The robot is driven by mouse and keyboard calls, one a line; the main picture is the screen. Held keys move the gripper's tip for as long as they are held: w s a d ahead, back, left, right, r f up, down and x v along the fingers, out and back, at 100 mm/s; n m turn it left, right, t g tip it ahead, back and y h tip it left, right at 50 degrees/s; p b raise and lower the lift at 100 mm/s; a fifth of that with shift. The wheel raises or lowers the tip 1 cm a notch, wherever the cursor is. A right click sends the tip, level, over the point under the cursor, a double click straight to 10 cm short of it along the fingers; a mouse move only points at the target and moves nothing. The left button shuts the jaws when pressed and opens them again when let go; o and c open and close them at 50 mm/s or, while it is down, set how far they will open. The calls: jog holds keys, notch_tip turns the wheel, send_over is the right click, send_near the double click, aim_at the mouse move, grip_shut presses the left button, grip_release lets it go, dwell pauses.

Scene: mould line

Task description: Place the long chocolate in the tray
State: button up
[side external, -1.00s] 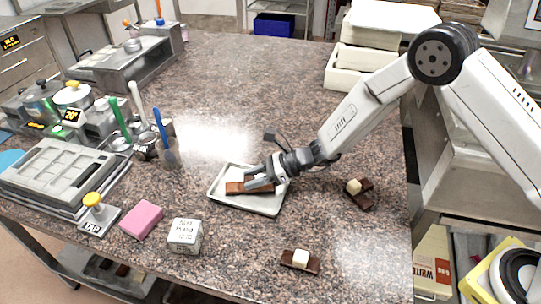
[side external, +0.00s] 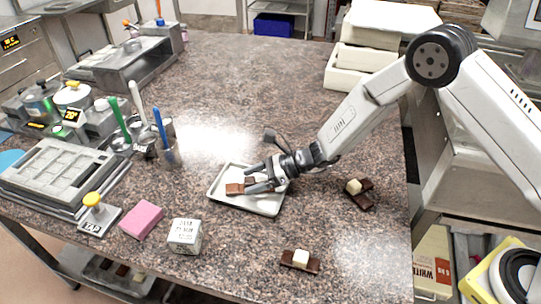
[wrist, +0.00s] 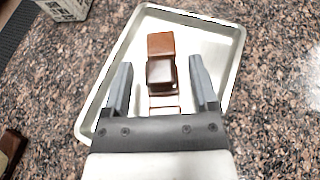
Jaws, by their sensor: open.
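The long chocolate, a brown segmented bar (side external: 235,189), lies in the shallow pale tray (side external: 224,200). In the wrist view the bar (wrist: 160,45) runs between the fingers inside the tray (wrist: 100,92), with its near part partly hidden by my gripper. My gripper (side external: 248,179) is open, low over the tray, with one finger on each side of the bar. In the wrist view clear gaps show between the bar and both fingers of my gripper (wrist: 160,66).
Dark chocolate pieces with pale cubes lie on the counter at right (side external: 366,200) and in front (side external: 287,257). A pink block (side external: 141,219) and a printed white cube (side external: 184,236) stand left of the tray. A grey mould (side external: 60,170) is farther left.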

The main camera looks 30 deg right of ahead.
jog(key=shift+r, duration=0.15)
jog(key=v, duration=1.2)
jog(key=shift+s, duration=0.1)
dwell(0.3)
jog(key=shift+s+n+g, duration=0.3)
jog(key=shift+s+n, duration=0.3)
jog(key=shift+s, duration=0.05)
jog(key=s+d+n+g+h, duration=0.1)
jog(key=s+n, duration=0.1)
jog(key=s, duration=0.1)
jog(key=s+d+n+g+h, duration=0.1)
jog(key=s+n+h, duration=0.1)
jog(key=s+n, duration=0.1)
jog(key=s+d+n+g+h, duration=0.1)
jog(key=s+n+g, duration=0.1)
jog(key=s, duration=0.1)
jog(key=shift+s+d+r+n, duration=0.15)
jog(key=shift+d+r+n, duration=0.05)
jog(key=shift+r+n, duration=0.15)
jog(key=s+d+r+n+t+h, duration=0.2)
jog(key=s+d+r+n+h, duration=0.1)
jog(key=s+d+n+h, duration=0.4)
jog(key=d+n+h, duration=0.1)
jog(key=d+n, duration=0.2)
jog(key=n, duration=0.3)
jog(key=shift+s+d+r+n, duration=0.3)
jog(key=shift+d+r+n, duration=0.05)
jog(key=shift+d, duration=0.05)
